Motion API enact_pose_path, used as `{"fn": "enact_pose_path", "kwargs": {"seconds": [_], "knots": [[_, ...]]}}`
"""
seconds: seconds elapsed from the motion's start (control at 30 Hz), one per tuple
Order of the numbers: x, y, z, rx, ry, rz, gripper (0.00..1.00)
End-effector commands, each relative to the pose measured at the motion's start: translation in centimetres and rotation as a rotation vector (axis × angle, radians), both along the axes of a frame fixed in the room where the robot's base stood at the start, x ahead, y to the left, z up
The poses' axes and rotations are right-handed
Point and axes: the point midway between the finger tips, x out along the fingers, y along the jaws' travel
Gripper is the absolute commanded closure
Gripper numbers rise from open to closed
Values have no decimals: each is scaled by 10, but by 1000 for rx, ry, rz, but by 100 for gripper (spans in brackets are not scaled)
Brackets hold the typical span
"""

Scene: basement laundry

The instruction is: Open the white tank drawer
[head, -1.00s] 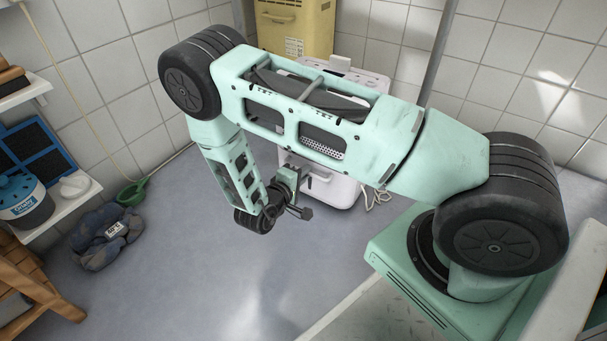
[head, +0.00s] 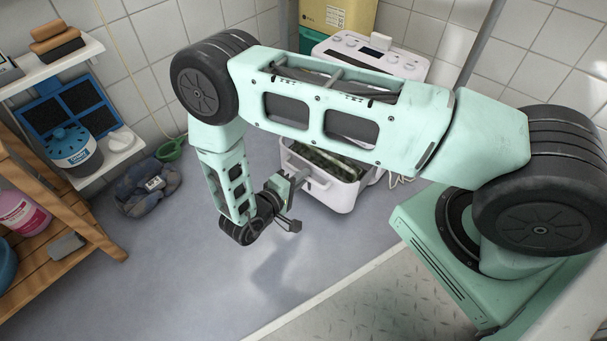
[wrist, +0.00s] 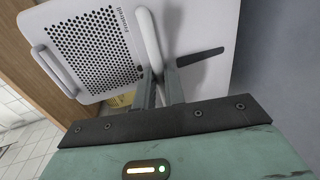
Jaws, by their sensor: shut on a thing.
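The white tank drawer (head: 335,196) is at the foot of the white appliance (head: 362,52). It stands pulled out toward me, and its open top shows a dark, greenish inside. My arm crosses in front and hides part of the drawer and appliance. My gripper (head: 303,178) is at the drawer's front, shut on its handle. In the wrist view the white handle bar (wrist: 150,38) runs between the two fingers of my gripper (wrist: 160,90). A white panel with a perforated grille (wrist: 95,48) lies behind it.
A grey-blue cloth heap (head: 148,187) and a green scoop (head: 170,150) lie on the floor at left. A wooden rack (head: 60,215) stands at far left. A yellow container (head: 337,14) is behind the appliance. The floor (head: 185,265) before the drawer is clear.

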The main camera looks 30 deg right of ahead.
Motion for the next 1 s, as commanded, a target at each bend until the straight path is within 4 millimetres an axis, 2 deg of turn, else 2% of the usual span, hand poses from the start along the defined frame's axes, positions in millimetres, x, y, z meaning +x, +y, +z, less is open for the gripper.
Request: {"fn": "enact_pose_path", "kwargs": {"seconds": [0.03,0.1,0.37,0.53,0.67,1.0], "knots": [[1,0,0,3,-2,3,83],[1,0,0,3,-2,2,67],[1,0,0,1,-1,1,67],[-3,11,4,3,-2,3,67],[-11,32,11,3,-1,4,67],[-38,106,28,2,-1,3,67]]}}
